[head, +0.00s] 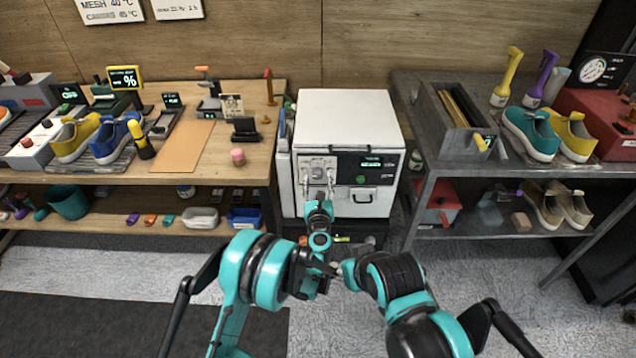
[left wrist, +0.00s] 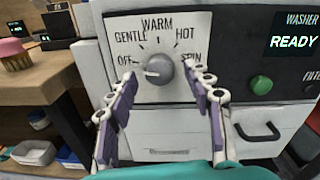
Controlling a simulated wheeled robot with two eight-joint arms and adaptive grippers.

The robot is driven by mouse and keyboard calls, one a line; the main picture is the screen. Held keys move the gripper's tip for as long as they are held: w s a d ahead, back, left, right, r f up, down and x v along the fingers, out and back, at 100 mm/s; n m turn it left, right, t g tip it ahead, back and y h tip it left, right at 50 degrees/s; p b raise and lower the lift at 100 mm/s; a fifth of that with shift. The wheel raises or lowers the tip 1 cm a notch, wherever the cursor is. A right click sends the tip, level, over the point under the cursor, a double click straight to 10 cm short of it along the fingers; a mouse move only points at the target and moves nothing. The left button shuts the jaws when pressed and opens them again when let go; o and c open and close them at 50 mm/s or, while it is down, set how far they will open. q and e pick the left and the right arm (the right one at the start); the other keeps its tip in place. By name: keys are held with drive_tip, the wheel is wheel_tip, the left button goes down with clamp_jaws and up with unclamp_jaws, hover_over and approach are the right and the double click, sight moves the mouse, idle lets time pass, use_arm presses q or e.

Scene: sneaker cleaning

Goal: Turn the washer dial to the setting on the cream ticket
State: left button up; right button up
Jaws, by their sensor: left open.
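The white washer (head: 345,112) stands between the benches. Its grey round dial (left wrist: 160,68) sits on a white panel marked OFF, GENTLE, WARM, HOT and SPIN. The dial's pale mark is on its left side, toward OFF. My left gripper (head: 317,180) faces the panel. In the left wrist view its fingers (left wrist: 160,77) are open, one on each side of the dial, with nothing held; contact cannot be told. A cream card (head: 232,106), possibly the ticket, stands on the left bench, its text too small to read. My right gripper is mostly hidden by my arms.
The washer display (left wrist: 294,41) reads READY. A green button (left wrist: 261,85) and a dark handle (left wrist: 257,132) are right of the dial. The wooden bench (head: 262,150) on the left and the grey shelf (head: 433,165) on the right hold shoes and tools.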

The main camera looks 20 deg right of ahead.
use_arm(q)
drive_tip(key=shift+w, duration=0.45)
drive_tip(key=shift+d, duration=0.1)
drive_tip(key=c, duration=1.2)
drive_tip(key=shift+o, duration=0.2)
